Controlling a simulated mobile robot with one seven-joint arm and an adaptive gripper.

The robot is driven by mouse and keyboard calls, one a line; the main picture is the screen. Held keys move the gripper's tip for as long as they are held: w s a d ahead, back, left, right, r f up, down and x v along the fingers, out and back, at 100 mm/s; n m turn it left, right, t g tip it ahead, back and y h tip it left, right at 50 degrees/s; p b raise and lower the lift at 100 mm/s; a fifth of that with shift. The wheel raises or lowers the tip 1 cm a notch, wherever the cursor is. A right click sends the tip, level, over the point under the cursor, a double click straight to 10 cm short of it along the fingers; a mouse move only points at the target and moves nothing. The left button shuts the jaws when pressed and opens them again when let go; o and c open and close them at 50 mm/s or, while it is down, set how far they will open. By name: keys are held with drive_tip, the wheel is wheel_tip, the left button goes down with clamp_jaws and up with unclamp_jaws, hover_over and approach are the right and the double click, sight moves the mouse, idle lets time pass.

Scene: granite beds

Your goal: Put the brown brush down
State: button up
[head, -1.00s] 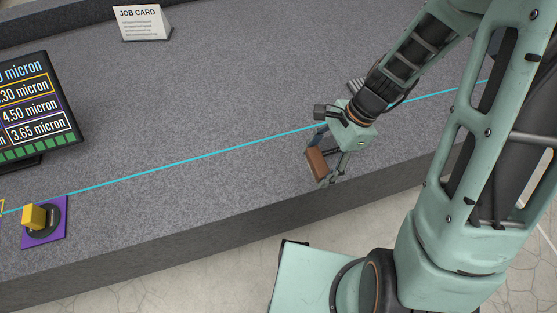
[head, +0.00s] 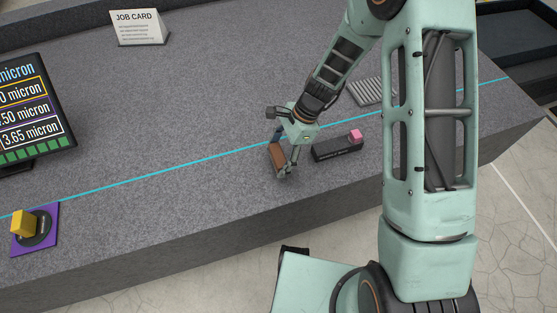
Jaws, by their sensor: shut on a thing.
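The brown brush (head: 276,156) is a small brown block in my gripper (head: 286,167). My gripper is shut on it, low over the grey granite bed, on the near side of the cyan line. Whether the brush touches the granite I cannot tell. The fingers hide part of it.
A black holder (head: 335,149) with a pink block (head: 355,136) lies just right of my gripper. A ribbed grey plate (head: 374,91) lies behind it. A yellow block on a dark disc sits on a purple mat (head: 52,239) at left. A job card (head: 139,27) and a screen (head: 35,112) stand farther back. Granite left of my gripper is clear.

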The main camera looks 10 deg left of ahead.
drive_tip(key=shift+f, duration=0.8)
drive_tip(key=shift+f, duration=0.1)
drive_tip(key=o, duration=1)
drive_tip(key=shift+d, duration=0.1)
drive_tip(key=p+v, duration=0.2)
drive_tip(key=v, duration=1)
